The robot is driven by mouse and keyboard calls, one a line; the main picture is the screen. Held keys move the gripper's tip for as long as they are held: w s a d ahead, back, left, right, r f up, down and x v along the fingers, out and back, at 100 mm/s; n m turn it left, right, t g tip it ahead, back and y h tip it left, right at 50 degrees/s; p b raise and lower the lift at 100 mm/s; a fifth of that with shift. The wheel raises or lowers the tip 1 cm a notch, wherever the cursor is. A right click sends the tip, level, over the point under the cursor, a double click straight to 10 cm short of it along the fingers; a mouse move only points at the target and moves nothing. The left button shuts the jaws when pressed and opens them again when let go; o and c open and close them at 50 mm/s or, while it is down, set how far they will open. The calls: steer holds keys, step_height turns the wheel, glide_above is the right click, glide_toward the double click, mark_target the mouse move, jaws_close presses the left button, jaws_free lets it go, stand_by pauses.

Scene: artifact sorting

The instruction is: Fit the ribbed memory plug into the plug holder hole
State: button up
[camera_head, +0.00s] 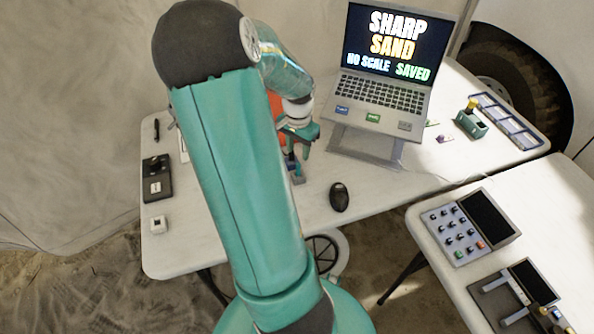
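My gripper (298,152) is at the far side of the near table, left of the laptop, pointing down. Its fingers are small and partly hidden by my arm, so I cannot tell whether they are open or shut. A small blue-grey block with a reddish part (298,175) shows just below the fingers; whether they touch it is unclear. I cannot make out the ribbed memory plug for certain. A green block with a yellow-topped piece (471,122) stands right of the laptop; it may be the plug holder, but no hole is clear.
An open laptop (380,95) stands on a grey stand, with a black mouse (339,197) in front. A partitioned tray (507,121) lies at far right. A black device (157,179) and a small white box (158,223) sit at left. Button panels (470,227) occupy the right table.

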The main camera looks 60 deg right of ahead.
mark_target(299, 164)
step_height(299, 164, down, 8)
steer(key=shift+s+r, duration=0.1)
jaws_close()
stand_by(0.4)
